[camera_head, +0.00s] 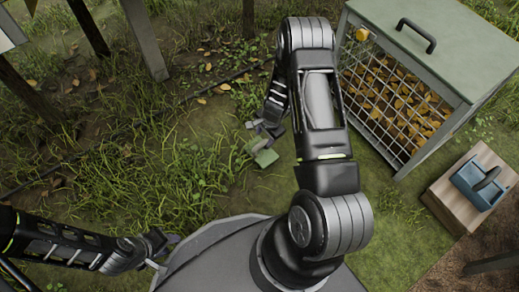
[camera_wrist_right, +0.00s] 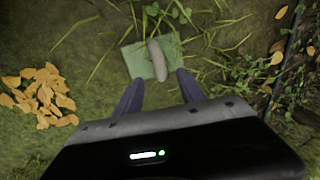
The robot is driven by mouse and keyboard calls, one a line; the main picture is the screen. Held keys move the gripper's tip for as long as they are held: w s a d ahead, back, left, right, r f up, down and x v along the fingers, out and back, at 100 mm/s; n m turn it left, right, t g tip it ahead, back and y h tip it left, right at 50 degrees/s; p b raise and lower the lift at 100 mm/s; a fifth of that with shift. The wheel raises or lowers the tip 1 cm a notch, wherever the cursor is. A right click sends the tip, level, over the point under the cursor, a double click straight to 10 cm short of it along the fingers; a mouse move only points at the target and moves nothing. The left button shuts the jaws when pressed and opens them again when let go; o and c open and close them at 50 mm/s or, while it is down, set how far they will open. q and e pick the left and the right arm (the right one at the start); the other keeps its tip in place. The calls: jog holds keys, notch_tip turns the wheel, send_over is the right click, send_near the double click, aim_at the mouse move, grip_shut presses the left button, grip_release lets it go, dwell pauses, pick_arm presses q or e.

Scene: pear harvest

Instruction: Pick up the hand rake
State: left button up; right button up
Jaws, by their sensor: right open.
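In the right wrist view, a slim beige, rounded piece (camera_wrist_right: 157,60), which looks like the hand rake's handle, lies across a flat green square (camera_wrist_right: 138,60). No tines can be made out. The green square also shows in the head view (camera_head: 266,157), just below my right gripper (camera_head: 265,132). In the right wrist view, my right gripper (camera_wrist_right: 158,90) has its two fingers apart, with the near end of the beige piece ahead and between them, nothing held. My left gripper (camera_head: 165,251) is at the lower left of the head view, fingers apart and empty, far from the square.
A grey-green cabinet with a wire-mesh front (camera_head: 439,35) holding yellow leaves stands at the upper right. A wooden box (camera_head: 444,200) with a blue carrier (camera_head: 477,184) is below it. Dark posts (camera_head: 88,28) stand at the upper left. Grass surrounds the green square.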

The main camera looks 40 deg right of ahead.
aim_at(262, 143)
jog(key=shift+w+a+f+b, duration=0.15)
jog(key=shift+f+b, duration=0.15)
jog(key=shift+f, duration=0.35)
jog(key=shift+w+d+f+b, duration=0.1)
jog(key=shift+f+b, duration=0.15)
jog(key=shift+f, duration=0.4)
jog(key=f+b, duration=0.2)
jog(key=f, duration=0.1)
jog(key=f+b, duration=0.1)
jog(key=shift+w+a+f, duration=0.15)
jog(key=shift+w, duration=0.25)
jog(key=shift+w+f, duration=0.15)
jog(key=shift+f, duration=0.3)
jog(key=shift+r, duration=0.1)
grip_shut()
